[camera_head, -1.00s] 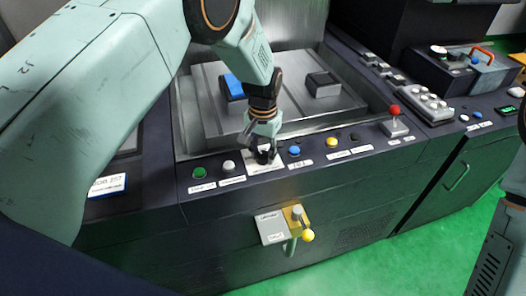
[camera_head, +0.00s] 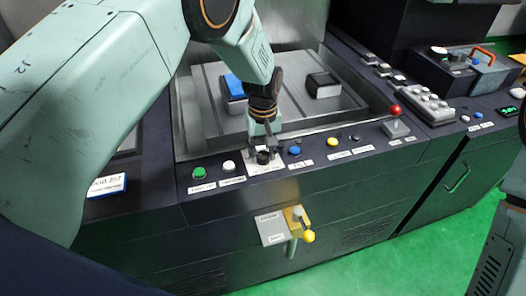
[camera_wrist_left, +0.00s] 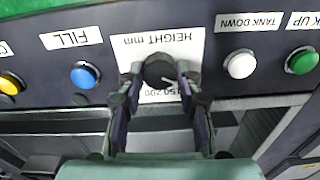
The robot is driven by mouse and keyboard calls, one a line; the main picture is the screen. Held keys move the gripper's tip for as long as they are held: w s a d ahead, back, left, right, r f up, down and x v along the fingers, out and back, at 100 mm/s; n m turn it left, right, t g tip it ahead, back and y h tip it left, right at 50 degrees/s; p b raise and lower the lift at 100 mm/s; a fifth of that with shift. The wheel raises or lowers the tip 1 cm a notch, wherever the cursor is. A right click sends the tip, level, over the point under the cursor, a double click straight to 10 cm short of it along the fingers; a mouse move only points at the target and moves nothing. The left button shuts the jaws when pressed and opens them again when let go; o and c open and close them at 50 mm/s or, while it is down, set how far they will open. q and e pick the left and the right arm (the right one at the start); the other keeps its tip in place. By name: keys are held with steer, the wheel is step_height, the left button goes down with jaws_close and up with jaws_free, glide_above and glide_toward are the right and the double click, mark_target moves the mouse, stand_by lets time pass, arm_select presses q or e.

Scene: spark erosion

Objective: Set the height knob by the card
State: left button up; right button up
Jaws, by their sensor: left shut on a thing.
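The black height knob (camera_wrist_left: 159,71) sits on a white plate (camera_wrist_left: 178,45) marked "HEIGHT mm" in the left wrist view, where it appears upside down. A pale pointer mark shows on the knob. My left gripper (camera_wrist_left: 158,88) is shut on the knob, with one finger on each side. In the head view the left gripper (camera_head: 264,152) comes down from above onto the knob (camera_head: 263,157). A grey card (camera_head: 271,229) hangs on the front of the machine below; its writing is too small to read. My right gripper is not in view.
A green button (camera_head: 199,173) and white button (camera_head: 228,166) stand left of the knob; blue (camera_head: 294,151) and yellow (camera_head: 332,142) ones stand right. A red-topped lever (camera_head: 395,110) is further right. A yellow-knobbed valve (camera_head: 307,236) sits beside the card.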

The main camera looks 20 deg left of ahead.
mark_target(263, 155)
arm_select(q)
steer(key=shift+s+f, duration=0.15)
steer(key=shift+s, duration=0.05)
stand_by(0.3)
steer(key=o, duration=1.1)
steer(key=shift+w, duration=0.15)
steer(key=shift+o, duration=0.2)
steer(key=shift+r, duration=0.2)
step_height(263, 155, up, 12)
steer(key=shift+f, duration=0.15)
